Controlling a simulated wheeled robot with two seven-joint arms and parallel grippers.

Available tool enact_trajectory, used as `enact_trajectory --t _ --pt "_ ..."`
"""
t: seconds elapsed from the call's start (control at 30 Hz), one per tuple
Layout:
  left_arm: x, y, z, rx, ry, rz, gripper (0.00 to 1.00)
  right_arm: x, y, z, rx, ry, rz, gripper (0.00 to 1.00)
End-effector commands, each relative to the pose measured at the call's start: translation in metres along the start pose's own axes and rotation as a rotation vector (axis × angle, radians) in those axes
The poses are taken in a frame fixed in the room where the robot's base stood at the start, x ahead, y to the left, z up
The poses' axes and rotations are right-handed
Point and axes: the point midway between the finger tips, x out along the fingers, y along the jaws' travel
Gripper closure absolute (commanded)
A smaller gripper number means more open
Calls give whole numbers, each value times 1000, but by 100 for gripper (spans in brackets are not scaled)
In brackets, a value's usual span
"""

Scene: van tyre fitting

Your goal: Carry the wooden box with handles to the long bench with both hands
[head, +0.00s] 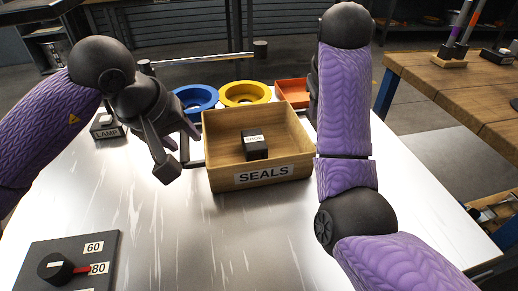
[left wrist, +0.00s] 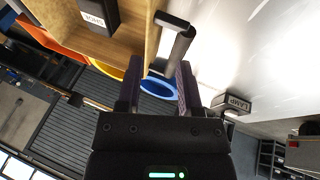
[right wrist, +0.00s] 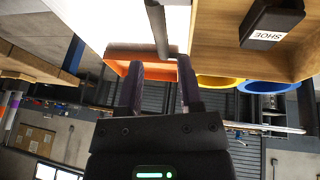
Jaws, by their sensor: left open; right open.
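The wooden box (head: 225,159), labelled SEALS, stands on the pale metal table with a black block (head: 255,145) marked SHOE inside. Its dark left handle (head: 192,163) also shows in the left wrist view (left wrist: 174,42). My left gripper (head: 178,153) is open at that handle, with the bar just ahead of and between its fingertips. In the right wrist view, my right gripper (right wrist: 160,65) is open, with the right handle (right wrist: 157,28) between its fingertips. My right forearm hides this gripper and handle in the head view. The long bench (head: 455,95) with a wooden top is at right.
A LAMP block (head: 107,130) is at left, a dial panel (head: 70,265) at front left. Stands and a small block (head: 497,56) occupy the bench's far part.

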Motion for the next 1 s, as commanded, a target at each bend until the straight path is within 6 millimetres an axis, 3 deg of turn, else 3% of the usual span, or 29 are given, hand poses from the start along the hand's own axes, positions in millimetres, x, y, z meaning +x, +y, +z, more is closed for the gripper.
enact_trajectory --t 0.03,0.1,0.43,0.8,1.0 --pt "2 -14 -7 28 31 -68 54 1 -2 -2 -7 2 -2 54" --pt "-5 -22 -13 49 54 -119 54 -5 -2 -5 -11 5 -2 54" --pt "-4 -21 -14 53 54 -122 54 -5 -1 -6 -10 8 0 54" --pt "61 -28 -16 52 51 -120 54 61 -1 -6 -10 5 -1 54" --pt "85 -31 -18 51 52 -120 54 85 -1 -7 -10 8 0 54"
